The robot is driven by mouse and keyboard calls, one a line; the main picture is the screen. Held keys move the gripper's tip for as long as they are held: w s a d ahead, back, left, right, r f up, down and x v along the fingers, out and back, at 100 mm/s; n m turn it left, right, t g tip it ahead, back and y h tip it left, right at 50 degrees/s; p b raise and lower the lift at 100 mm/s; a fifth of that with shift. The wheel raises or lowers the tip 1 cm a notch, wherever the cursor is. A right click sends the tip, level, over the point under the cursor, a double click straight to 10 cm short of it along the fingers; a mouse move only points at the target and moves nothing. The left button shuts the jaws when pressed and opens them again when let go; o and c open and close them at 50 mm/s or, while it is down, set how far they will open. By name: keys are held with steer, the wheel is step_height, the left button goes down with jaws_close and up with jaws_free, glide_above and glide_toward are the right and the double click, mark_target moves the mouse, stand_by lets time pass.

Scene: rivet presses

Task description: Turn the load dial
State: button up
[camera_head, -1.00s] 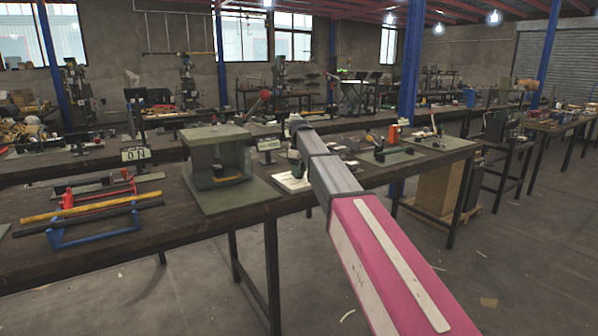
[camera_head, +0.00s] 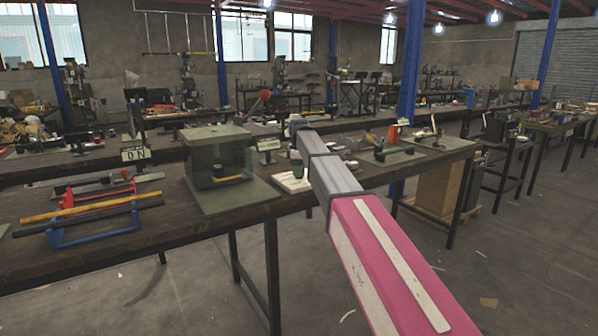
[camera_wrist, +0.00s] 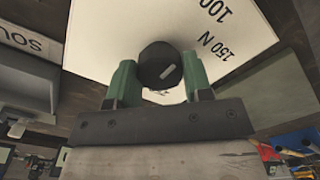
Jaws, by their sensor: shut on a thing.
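The load dial (camera_wrist: 160,66) is a round black knob with a pale pointer mark, on a white plate (camera_wrist: 95,28) that reads "100" and "150 N". My gripper (camera_wrist: 160,80) has its green fingers on both sides of the knob and is shut on it. The pale mark slants from lower left to upper right in the wrist view. In the head view, part of the white plate (camera_head: 291,184) shows on the bench beside my arm. My arm hides the dial and the fingertips there.
A grey-green press housing with a clear front (camera_head: 218,160) stands just left of the plate. An "ON" sign (camera_head: 134,154) and a rack with yellow and black bars (camera_head: 92,210) are further left. Other small fixtures (camera_head: 390,155) stand to the right on the bench (camera_head: 440,158).

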steer(key=o, duration=0.9)
steer(key=shift+o, duration=0.2)
step_height(320, 180, up, 11)
